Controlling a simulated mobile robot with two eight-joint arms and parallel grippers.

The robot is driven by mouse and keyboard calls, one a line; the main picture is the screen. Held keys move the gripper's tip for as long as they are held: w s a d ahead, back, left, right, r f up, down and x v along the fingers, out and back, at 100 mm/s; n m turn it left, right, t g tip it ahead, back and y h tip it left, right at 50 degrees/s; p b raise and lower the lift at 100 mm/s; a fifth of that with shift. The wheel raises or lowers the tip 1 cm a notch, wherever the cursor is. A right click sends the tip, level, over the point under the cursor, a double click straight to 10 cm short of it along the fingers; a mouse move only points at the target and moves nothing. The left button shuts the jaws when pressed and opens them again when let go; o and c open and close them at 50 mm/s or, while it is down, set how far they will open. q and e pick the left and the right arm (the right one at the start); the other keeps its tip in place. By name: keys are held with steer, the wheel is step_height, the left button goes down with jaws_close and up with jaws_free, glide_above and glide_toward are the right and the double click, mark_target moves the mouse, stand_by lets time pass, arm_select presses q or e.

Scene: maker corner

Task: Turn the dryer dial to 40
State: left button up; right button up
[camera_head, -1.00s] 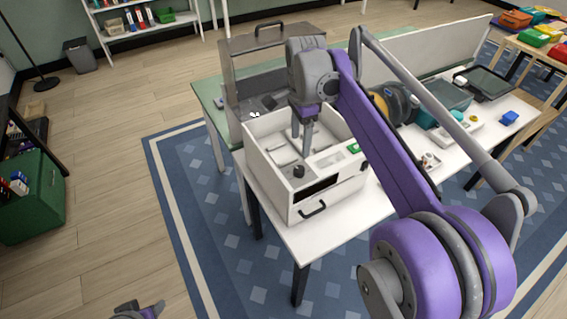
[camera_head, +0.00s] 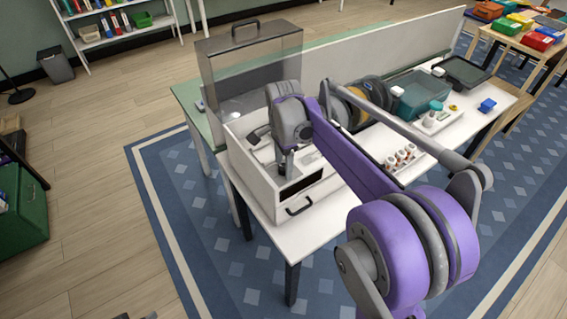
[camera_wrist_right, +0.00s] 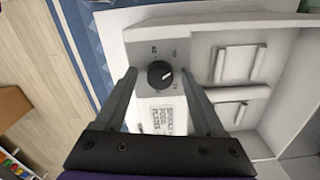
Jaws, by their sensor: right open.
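The dryer (camera_head: 262,190) is a white open box on the table, its clear lid raised at the back. In the right wrist view its dial (camera_wrist_right: 160,74) is a round black knob on the light grey panel. The knob's pale pointer points to the upper right. In the head view the gripper (camera_head: 287,165) is over the dryer's front panel and hides the dial. Only a sliver of my left arm shows at the bottom edge.
A printed label (camera_wrist_right: 165,115) is on the panel below the dial. The raised lid (camera_head: 250,65) stands behind the dryer.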

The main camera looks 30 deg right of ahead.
steer(key=shift+c, duration=0.3)
jaws_close()
steer(key=shift+n, duration=0.3)
steer(key=n, duration=0.9)
steer(key=shift+n+b, duration=0.3)
steer(key=n, duration=0.9)
steer(key=shift+n, duration=0.3)
